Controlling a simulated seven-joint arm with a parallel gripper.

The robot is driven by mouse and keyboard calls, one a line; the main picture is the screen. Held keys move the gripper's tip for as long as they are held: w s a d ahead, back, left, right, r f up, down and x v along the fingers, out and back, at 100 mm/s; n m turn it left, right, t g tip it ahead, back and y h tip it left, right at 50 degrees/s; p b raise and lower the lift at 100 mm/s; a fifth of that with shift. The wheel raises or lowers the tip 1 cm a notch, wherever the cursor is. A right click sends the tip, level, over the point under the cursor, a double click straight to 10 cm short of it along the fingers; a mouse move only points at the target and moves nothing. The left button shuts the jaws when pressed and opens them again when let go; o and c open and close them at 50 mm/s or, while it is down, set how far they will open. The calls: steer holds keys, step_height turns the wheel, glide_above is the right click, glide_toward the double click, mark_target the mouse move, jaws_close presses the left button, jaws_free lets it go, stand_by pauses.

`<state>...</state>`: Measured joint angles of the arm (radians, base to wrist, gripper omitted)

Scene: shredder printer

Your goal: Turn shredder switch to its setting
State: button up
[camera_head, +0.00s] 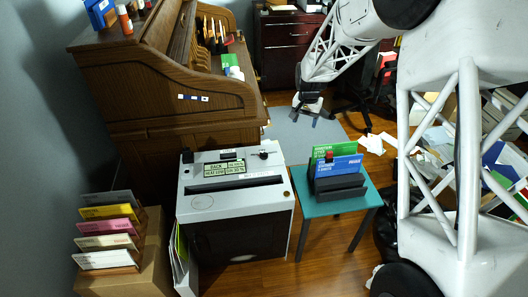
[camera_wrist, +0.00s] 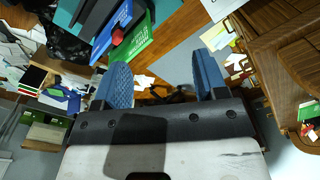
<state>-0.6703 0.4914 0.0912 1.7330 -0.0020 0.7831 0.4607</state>
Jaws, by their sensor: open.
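The shredder (camera_head: 236,200) has a white top and dark front and stands on the floor in the head view. Its top carries a long dark slot, a green-and-black label plate and small dark controls. A small dark knob (camera_head: 264,155), which looks like the switch, sits at the back right of the top; its setting is too small to read. My gripper (camera_head: 308,105) hangs beyond and to the right of the shredder, apart from it. In the wrist view, its two blue fingers (camera_wrist: 161,65) are spread with nothing between them. I cannot make out the shredder there.
A teal table (camera_head: 318,204) with a dark holder of green and blue folders stands right of the shredder. A wooden roll-top desk (camera_head: 165,85) is behind it. A box with colored folders (camera_head: 110,240) is at left. Papers and bags clutter the right.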

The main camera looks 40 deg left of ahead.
glide_above(264, 153)
steer(key=shift+n, duration=0.3)
step_height(264, 153, down, 15)
steer(key=shift+w+a+f, duration=0.1)
steer(key=shift+a+f, duration=0.05)
steer(key=shift+f, duration=0.15)
steer(key=shift+f, duration=3.75)
steer(key=shift+c, duration=0.3)
steer(key=c, duration=0.9)
steer(key=shift+o, duration=0.2)
